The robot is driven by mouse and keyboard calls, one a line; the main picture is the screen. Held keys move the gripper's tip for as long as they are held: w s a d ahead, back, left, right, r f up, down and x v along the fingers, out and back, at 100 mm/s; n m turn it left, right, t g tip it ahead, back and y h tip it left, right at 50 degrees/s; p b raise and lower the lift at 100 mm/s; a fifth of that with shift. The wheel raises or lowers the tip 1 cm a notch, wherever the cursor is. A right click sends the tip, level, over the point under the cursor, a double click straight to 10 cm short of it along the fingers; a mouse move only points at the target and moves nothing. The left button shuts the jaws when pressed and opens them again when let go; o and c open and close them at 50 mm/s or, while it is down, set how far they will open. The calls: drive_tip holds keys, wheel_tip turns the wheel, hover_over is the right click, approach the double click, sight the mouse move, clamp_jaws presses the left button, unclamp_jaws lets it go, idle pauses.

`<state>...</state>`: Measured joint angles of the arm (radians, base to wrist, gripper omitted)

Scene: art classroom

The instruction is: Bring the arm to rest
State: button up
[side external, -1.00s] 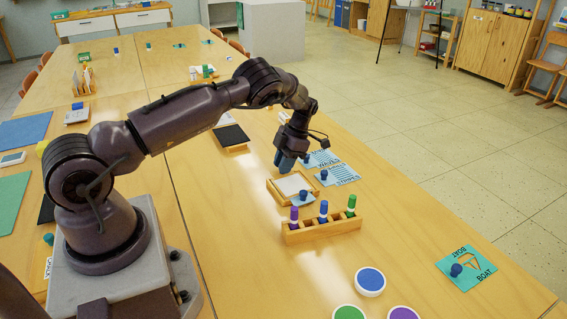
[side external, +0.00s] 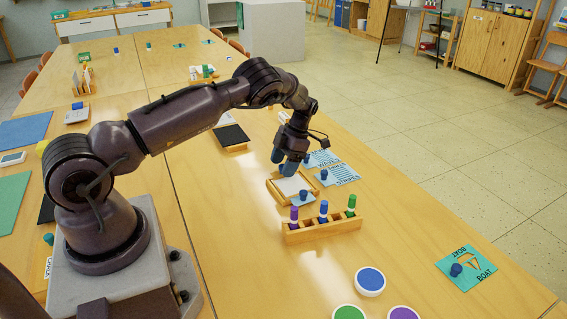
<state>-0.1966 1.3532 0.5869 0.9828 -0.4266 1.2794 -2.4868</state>
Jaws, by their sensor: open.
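My gripper (side external: 284,163) is in the side external view, pointing down above the back edge of a small wooden tray (side external: 275,194) with a pale panel. Its blue fingertips are parted and I see nothing held between them. A small blue knob (side external: 281,169) shows close by the fingertips; whether they touch it I cannot tell. The arm is bent and reaches out over the table (side external: 400,235).
A wooden rack (side external: 322,230) with purple, blue and green markers stands in front of the tray. Striped cards (side external: 342,174) with blue knobs lie to the right. A teal boat card (side external: 466,268) lies far right. Round paint pots (side external: 370,281) stand at the front. The table between is clear.

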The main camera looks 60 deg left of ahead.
drive_tip(key=shift+r, duration=0.1)
idle(0.4)
drive_tip(key=shift+r, duration=2.9)
